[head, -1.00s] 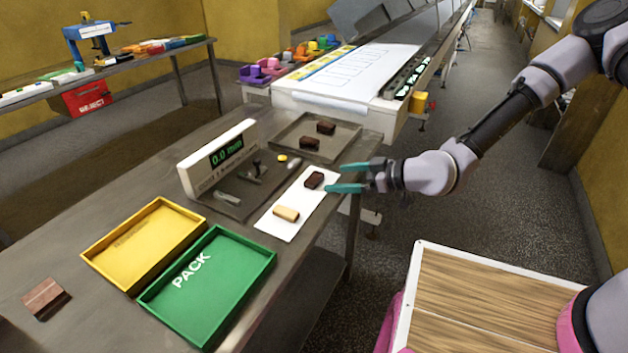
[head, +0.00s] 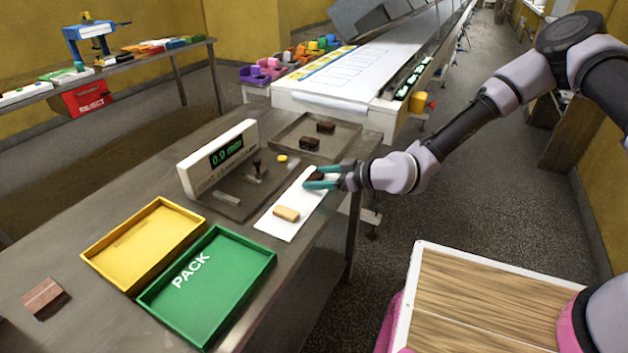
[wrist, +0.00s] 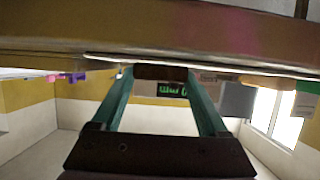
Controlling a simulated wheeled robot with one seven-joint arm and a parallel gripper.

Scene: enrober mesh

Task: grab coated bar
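A dark brown coated bar (head: 316,177) lies on the white sheet (head: 272,228), at its far end. My gripper (head: 319,177) reaches in from the right, low over the sheet, with its two teal fingers on either side of this bar. In the wrist view the dark bar (wrist: 160,72) sits between the fingertips (wrist: 160,75) and nearly fills the gap. The fingers look spread; whether they touch the bar is hard to see. A pale, uncoated-looking bar (head: 286,214) lies nearer on the same sheet.
Two more dark bars (head: 310,144) lie on a grey tray (head: 346,134) just beyond. A gauge (head: 219,158) with a green display stands left of the sheet. A yellow tray (head: 145,243) and a green PACK tray (head: 207,286) are empty, nearer on the table.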

